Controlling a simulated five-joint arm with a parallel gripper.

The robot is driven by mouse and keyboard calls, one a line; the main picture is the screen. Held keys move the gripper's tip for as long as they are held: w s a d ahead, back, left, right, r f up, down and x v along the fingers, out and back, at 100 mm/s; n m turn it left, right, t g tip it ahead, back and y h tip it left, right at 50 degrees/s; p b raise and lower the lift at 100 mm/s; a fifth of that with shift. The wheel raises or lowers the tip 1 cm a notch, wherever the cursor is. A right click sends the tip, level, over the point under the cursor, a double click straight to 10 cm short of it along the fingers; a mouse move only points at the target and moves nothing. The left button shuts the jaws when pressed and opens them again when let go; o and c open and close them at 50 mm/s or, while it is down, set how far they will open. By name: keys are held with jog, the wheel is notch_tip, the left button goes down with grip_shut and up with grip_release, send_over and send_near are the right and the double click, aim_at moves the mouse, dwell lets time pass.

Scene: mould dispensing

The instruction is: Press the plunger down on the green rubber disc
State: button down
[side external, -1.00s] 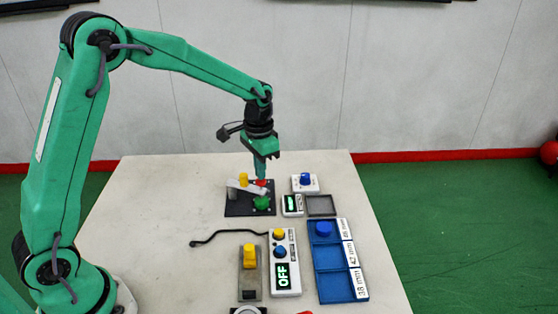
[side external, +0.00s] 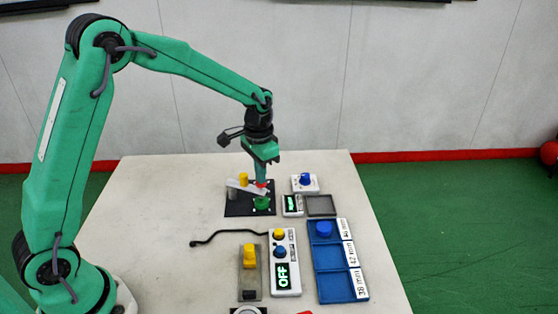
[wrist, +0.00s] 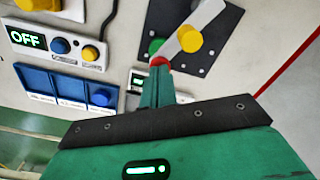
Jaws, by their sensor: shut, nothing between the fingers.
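The green rubber disc (side external: 262,204) is on a black base plate in the side view, below and in front of my fingertips. It also shows in the wrist view (wrist: 156,46), just beyond the red cap. The red cap (side external: 261,185), seemingly the plunger's top, is at the end of a pale lever bar (side external: 243,184). My gripper (side external: 261,181) is shut and empty, pointing down with its tips at the red cap. In the wrist view, the fingertips (wrist: 159,72) overlap the red cap (wrist: 160,62). I cannot tell whether they touch it. The plunger's lower end is hidden.
A small display unit (side external: 291,205) and a grey tray (side external: 320,206) are to the right. A blue tray (side external: 331,260) and a control box reading OFF (side external: 286,255) are nearer.

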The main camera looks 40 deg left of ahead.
jog(key=shift+f, duration=0.25)
jog(key=shift+r, duration=0.15)
notch_tip(320, 180, up, 11)
jog(key=shift+r, duration=0.2)
dwell(1.6)
dwell(0.3)
jog(key=s+r+n+t, duration=0.1)
jog(key=s+r, duration=0.2)
jog(key=s, duration=0.3)
jog(key=s+r+t, duration=0.2)
jog(key=s+r, duration=0.2)
jog(key=s, duration=0.2)
jog(key=s+a+f+n+t, duration=0.1)
jog(key=s+f+n+t, duration=0.1)
jog(key=s, duration=1.1)
jog(key=shift+f+t, duration=0.25)
jog(key=shift+t, duration=0.05)
